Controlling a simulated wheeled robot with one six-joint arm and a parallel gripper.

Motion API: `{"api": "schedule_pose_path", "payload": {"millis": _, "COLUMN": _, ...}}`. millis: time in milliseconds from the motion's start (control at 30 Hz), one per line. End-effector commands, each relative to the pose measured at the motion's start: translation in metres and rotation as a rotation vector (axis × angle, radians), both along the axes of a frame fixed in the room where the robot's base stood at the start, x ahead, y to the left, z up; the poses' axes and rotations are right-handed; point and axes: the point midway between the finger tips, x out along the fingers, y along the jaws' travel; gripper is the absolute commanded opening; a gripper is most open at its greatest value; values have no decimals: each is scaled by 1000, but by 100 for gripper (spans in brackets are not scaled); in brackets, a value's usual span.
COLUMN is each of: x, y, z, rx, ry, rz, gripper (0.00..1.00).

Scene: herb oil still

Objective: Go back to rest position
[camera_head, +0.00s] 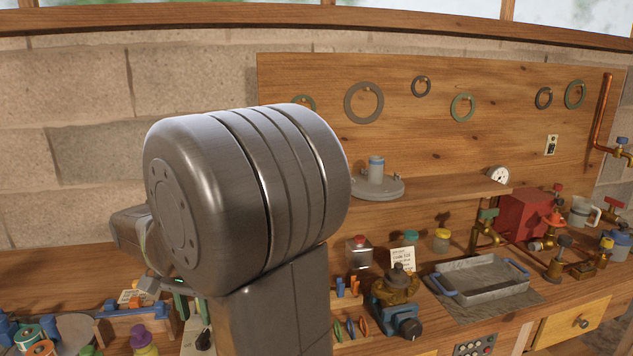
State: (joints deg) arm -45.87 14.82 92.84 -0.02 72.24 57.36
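My arm's large grey joint fills the left middle of the head view and a grey link drops below it. A small part of my wrist (133,232) shows behind the joint's left side. My gripper is mostly hidden behind this joint, over the left part of the bench. I cannot see its fingertips clearly, or whether it holds anything.
A metal tray with blue handles (482,281) lies on the bench at right. Left of it stands a brass and blue device (397,300). A red box (526,214), valves and a jug (582,211) crowd the right. A shelf (450,193) holds a grey lid (372,187).

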Motion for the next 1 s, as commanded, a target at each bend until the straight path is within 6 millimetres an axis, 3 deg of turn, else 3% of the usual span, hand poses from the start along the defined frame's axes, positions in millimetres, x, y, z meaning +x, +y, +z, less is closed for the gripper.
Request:
{"api": "schedule_pose_path", "payload": {"millis": 367, "x": 0, "y": 0, "z": 78, "rx": 3, "ry": -4, "rz": 0, "gripper": 34}}
{"api": "schedule_pose_path", "payload": {"millis": 1000, "x": -1, "y": -1, "z": -51, "rx": -5, "ry": 5, "rz": 0, "gripper": 34}}
